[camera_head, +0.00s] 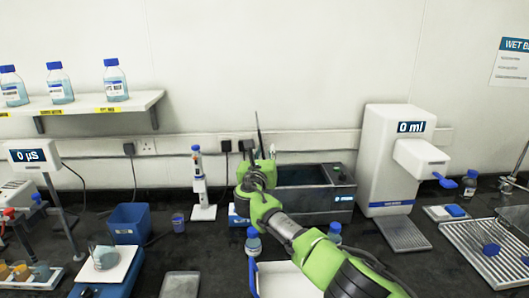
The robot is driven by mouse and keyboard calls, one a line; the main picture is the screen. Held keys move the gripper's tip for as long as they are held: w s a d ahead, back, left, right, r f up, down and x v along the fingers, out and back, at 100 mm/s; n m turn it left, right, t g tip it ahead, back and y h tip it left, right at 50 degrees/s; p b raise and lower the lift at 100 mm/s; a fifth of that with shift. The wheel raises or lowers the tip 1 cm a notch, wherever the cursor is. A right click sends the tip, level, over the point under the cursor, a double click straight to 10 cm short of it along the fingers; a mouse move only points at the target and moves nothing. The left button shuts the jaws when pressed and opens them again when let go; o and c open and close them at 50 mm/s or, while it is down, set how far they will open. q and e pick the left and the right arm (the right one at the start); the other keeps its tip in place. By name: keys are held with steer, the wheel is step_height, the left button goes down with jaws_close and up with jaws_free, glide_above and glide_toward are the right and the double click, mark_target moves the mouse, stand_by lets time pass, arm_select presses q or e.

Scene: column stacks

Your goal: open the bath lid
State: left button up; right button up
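The bath (318,200) is a dark grey box on the bench against the back wall, in the middle of the head view. Its top looks open, with a dark inside (300,175) and a paler rim. A thin dark upright piece (259,132) stands at its left end; it may be the lid seen edge-on, but I cannot be sure. My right gripper (257,168) is at the bath's left end, just below this piece. Its fingers are small and overlapped, so I cannot tell whether they are open or touching it. My green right arm hides the bath's front left. My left gripper is not in view.
A white dispenser (388,160) stands right of the bath, a pipette on a stand (201,190) to its left. Blue-capped bottles (254,243) stand in front, by my arm. A blue bin (129,223) and a drain rack (490,250) are farther out.

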steer(key=shift+s, duration=0.1)
steer(key=s+a, duration=0.2)
steer(key=s, duration=0.9)
steer(key=shift+s+f, duration=0.15)
steer(key=shift+s, duration=0.2)
